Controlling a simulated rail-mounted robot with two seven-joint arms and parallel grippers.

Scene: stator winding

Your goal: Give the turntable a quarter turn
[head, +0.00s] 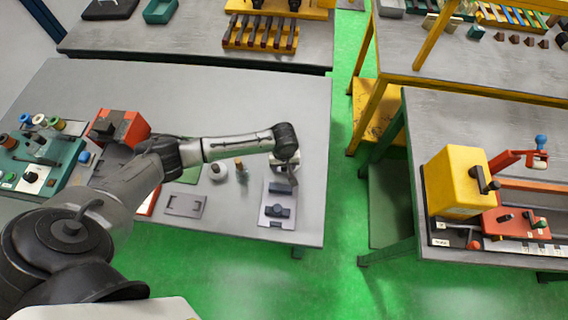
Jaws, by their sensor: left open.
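My left arm reaches across the grey table (120,75) from the left. My left gripper (290,180) points down over the right part of this table. It is open, above the far end of a light grey plate (268,218) that carries dark blue-grey blocks (277,211). A pale part shows around the gripper's wrist; it may be the turntable, but the gripper hides most of it. I cannot tell whether the fingers touch it. My right gripper is not in view.
A white round pot (218,171) and a small brown-topped peg (239,164) stand left of the gripper. A flat grey plate (184,204) lies nearer. A green device with spools (48,165) and an orange-red machine (120,126) are at left. A yellow-and-red machine (458,180) stands on the right table.

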